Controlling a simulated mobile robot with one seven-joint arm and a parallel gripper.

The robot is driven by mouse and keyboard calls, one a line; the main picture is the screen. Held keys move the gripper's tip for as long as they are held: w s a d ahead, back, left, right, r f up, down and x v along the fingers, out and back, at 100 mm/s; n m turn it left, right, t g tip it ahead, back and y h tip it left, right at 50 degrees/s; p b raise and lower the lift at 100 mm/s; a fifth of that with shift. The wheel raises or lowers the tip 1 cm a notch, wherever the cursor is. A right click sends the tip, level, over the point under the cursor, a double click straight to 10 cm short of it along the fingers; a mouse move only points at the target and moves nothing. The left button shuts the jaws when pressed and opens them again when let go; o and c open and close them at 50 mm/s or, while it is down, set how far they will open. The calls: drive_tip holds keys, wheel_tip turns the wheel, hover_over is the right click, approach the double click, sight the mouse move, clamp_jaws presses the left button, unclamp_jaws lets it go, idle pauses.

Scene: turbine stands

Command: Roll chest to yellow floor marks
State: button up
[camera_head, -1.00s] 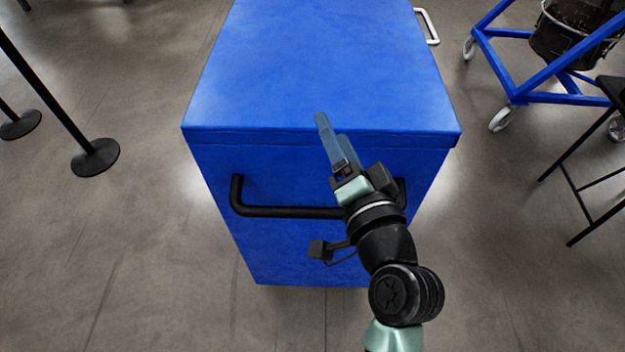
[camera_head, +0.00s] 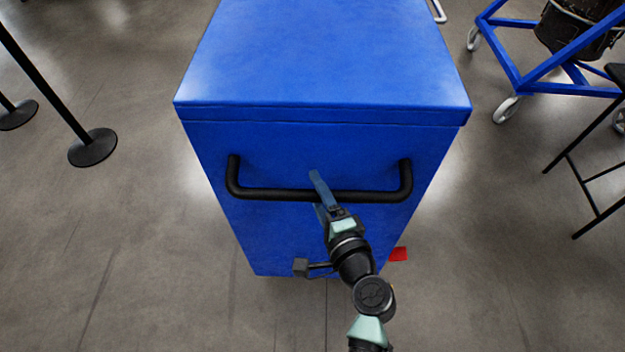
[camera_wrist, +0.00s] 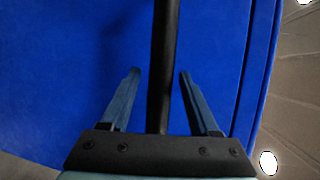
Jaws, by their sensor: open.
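The blue chest (camera_head: 320,60) stands directly ahead in the head view, its lid shut. A black bar handle (camera_head: 270,195) runs across its near face. In the wrist view the handle bar (camera_wrist: 164,60) passes between the two spread fingers of my gripper (camera_wrist: 160,85), with a gap on each side. The chest's blue face (camera_wrist: 60,80) fills most of that view. No yellow floor marks show in either view.
Black post bases (camera_head: 92,147) stand on the floor at left. A blue wheeled frame (camera_head: 545,80) and a black stand (camera_head: 590,170) are at right. A small red piece (camera_head: 398,254) shows by the chest's lower right. Grey floor is clear on both sides near the chest.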

drive_tip(key=shift+x, duration=1.4)
drive_tip(key=shift+c, duration=0.4)
clamp_jaws()
